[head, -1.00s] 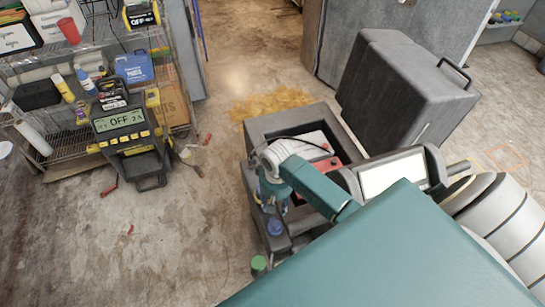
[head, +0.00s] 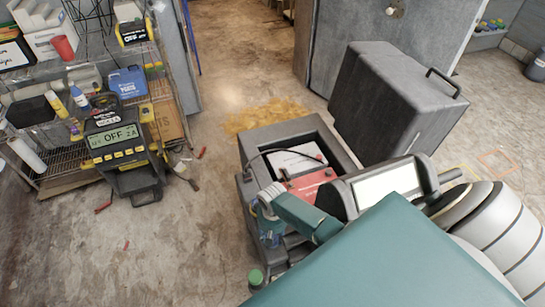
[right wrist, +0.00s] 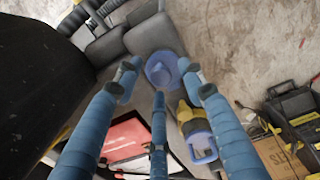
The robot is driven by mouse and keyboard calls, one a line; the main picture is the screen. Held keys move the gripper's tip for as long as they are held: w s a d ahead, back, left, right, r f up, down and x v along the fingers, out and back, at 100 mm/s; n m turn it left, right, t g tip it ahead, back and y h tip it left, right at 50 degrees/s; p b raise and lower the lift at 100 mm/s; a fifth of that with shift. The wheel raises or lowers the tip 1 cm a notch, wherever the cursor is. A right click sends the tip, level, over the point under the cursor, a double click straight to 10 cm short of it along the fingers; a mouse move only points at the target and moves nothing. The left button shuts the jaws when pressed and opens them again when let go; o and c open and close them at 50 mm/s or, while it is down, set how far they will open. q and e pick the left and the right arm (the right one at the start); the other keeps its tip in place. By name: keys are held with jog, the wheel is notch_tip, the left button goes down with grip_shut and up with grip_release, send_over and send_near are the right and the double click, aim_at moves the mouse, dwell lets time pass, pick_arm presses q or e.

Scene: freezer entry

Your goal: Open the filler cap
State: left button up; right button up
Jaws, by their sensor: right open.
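The machine (head: 325,128) is a dark grey body with an open compartment. A round blue cap (right wrist: 162,68) with a raised grip sits on it in the right wrist view, and I take it as the filler cap. My right gripper (right wrist: 160,80) is open, its blue fingers spread around the cap's near side with no clear contact. In the head view my right gripper (head: 271,238) is low at the machine's front corner and hides the blue cap. A green cap (head: 255,277) shows just below it. My left gripper is not in view.
A red-topped battery (head: 308,184) lies in the open compartment. The grey cover (head: 395,100) stands raised behind it. A charger (head: 124,150) reading OFF and a wire shelf (head: 62,165) stand at left. The floor between them and the machine is mostly clear.

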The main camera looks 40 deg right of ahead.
grip_shut()
